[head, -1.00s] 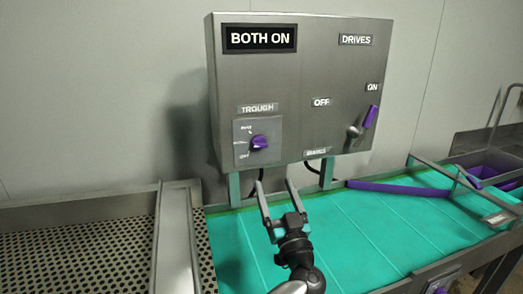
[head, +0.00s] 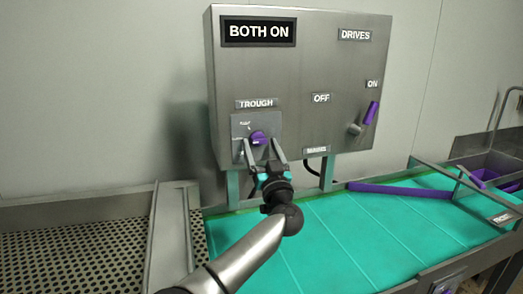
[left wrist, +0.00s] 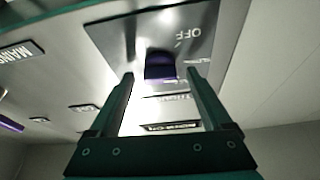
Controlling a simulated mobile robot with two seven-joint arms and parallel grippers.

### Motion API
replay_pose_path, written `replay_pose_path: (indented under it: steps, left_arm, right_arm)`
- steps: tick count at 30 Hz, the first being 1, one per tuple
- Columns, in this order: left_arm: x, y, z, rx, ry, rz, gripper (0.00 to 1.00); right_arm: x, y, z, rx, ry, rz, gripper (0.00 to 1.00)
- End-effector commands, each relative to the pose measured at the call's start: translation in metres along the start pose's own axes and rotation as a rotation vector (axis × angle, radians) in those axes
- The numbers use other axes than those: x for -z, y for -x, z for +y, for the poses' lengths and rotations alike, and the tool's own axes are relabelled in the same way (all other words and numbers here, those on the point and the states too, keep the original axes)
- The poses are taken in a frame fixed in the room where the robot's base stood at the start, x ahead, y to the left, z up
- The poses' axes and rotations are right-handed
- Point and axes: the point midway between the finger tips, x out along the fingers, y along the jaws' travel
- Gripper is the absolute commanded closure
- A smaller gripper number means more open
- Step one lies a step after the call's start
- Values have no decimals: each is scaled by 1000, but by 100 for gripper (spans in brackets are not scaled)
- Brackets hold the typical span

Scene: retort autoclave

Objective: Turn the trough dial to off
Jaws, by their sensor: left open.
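The purple trough dial (head: 258,137) sits on a small square plate (head: 238,150) under the TROUGH label (head: 257,104) on the grey control box. My left gripper (head: 262,146) is open at the dial, its fingers to either side of and just below the knob in the head view. In the left wrist view the purple dial (left wrist: 160,66) shows between the open fingertips, and the OFF mark (left wrist: 188,34) shows on its plate. I cannot tell whether the fingers touch the dial. The dial's exact pointing is partly hidden. My right gripper is not in view.
The box also carries a BOTH ON display (head: 259,32) and a purple drives lever (head: 371,113) near ON. Below lies a teal belt (head: 350,225) with a purple bar (head: 400,189) across it. A perforated metal tray (head: 70,240) is at left.

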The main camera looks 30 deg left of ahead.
Motion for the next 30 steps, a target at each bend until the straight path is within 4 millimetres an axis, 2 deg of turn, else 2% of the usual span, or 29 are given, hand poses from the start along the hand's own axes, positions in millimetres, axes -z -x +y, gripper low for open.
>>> replay_pose_path:
  steps: [3,24,25,30]
  left_arm:
    - [0,0,0,0,0,0,19]
    - [0,0,0,0,-1,0,97]
    - [0,0,0,0,-1,0,100]
    - [0,1,0,2,4,0,100]
  right_arm:
    - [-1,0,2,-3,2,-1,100]
    - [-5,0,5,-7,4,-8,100]
    - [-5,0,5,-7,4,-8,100]
    - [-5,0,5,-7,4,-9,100]
